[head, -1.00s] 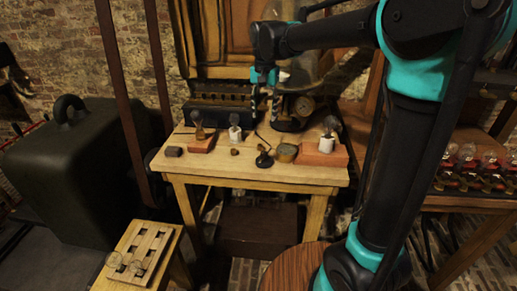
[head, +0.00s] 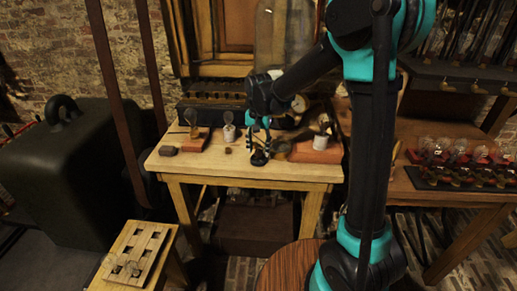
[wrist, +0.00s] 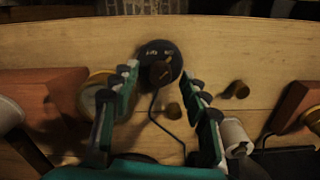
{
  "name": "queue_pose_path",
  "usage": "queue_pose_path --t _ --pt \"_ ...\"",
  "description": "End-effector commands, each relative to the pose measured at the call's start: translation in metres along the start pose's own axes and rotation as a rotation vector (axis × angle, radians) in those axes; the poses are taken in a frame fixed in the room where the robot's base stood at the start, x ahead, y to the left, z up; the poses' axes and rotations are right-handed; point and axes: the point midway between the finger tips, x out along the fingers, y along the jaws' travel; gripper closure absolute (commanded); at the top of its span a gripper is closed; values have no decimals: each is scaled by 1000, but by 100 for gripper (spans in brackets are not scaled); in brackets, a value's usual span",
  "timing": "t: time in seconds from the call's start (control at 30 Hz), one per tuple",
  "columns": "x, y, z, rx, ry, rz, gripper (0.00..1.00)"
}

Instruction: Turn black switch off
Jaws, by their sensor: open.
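The black switch (wrist: 159,49) is a round black base with pale lettering and a raised knob in its middle; a dark wire runs from it across the wooden table. In the head view the switch (head: 259,158) sits near the table's front edge. My gripper (head: 259,142) points down just above it, with its fingers partly hiding it. In the wrist view my gripper (wrist: 160,75) is open, with a fingertip on either side of the knob. Contact with the knob cannot be told. The lettering is too small to read.
On the wooden table (head: 215,169), a round brass-rimmed tin (head: 280,149) stands close beside the switch. A red block with a white-based bulb (head: 320,142) is to the right. Bulbs stand behind to the left, and small dark knobs (wrist: 237,89) lie nearby.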

Motion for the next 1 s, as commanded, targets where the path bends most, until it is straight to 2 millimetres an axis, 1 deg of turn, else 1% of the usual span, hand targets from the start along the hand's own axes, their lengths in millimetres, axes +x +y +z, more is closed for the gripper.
queue_pose_path --t 0.3,0.37,0.6,0.67,0.7,1.0 --pt "3 0 0 0 0 0 54" --pt "3 0 0 0 0 0 61" --pt "3 0 0 0 0 0 90" --pt "3 0 0 0 0 0 98" --pt "3 0 0 0 0 0 100" --pt "3 0 0 -32 0 0 100"
